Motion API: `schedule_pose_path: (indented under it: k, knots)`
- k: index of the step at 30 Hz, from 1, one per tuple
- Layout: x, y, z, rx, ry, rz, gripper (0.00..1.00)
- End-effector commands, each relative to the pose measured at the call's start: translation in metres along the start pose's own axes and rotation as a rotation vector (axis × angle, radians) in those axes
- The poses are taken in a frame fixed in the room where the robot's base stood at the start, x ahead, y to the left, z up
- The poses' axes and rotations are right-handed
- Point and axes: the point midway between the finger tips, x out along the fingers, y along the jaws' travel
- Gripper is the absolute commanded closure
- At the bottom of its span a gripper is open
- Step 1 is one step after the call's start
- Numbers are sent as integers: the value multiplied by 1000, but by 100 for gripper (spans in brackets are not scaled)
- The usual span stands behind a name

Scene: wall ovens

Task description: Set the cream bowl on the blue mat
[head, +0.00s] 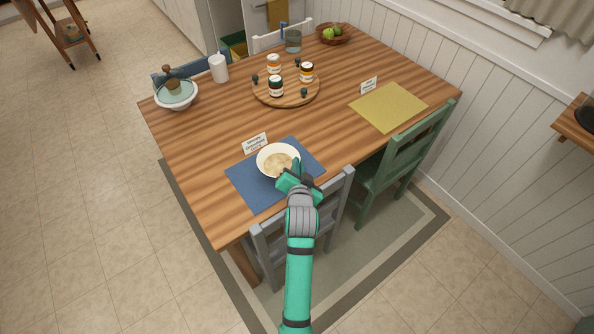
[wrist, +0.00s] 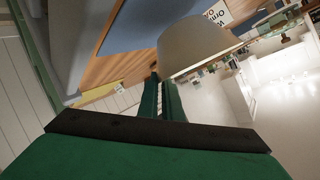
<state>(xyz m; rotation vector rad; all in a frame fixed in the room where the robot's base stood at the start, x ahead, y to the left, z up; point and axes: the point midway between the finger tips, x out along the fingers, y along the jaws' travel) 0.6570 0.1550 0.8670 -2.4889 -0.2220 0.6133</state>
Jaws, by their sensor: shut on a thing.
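The cream bowl (head: 266,152) holds pale, oatmeal-like food and looks about level. In the head view it appears over the blue mat (head: 247,190), toward the mat's far side. I cannot tell whether its base touches the mat. My gripper (head: 296,171) is shut on the bowl's near right rim. In the wrist view, the outside of the bowl (wrist: 200,47) is at the tips of my green fingers (wrist: 160,80), and part of the blue mat (wrist: 212,32) shows behind it. My gripper and arm hide the mat's near right part.
A name card (head: 255,143) stands at the mat's far edge. A yellow mat (head: 389,107) lies to the right. A wooden round tray (head: 286,96) with jars is farther back. Grey (head: 335,195) and green (head: 404,157) chairs stand at the near edge.

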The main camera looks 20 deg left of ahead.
Motion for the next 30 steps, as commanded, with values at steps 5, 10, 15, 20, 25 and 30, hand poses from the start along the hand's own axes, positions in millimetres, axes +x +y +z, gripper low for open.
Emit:
schedule_pose_path:
  k: [5, 10, 15, 20, 25, 30]
  knots:
    - [9, 1, 4, 0, 2, -1, 100]
    - [19, 10, 17, 1, -1, 1, 100]
    - [26, 19, 29, 1, 1, -1, 100]
    - [26, 19, 29, 0, 2, -2, 100]
    - [27, 20, 31, 0, 1, -1, 100]
    - [27, 21, 32, 0, 0, 0, 76]
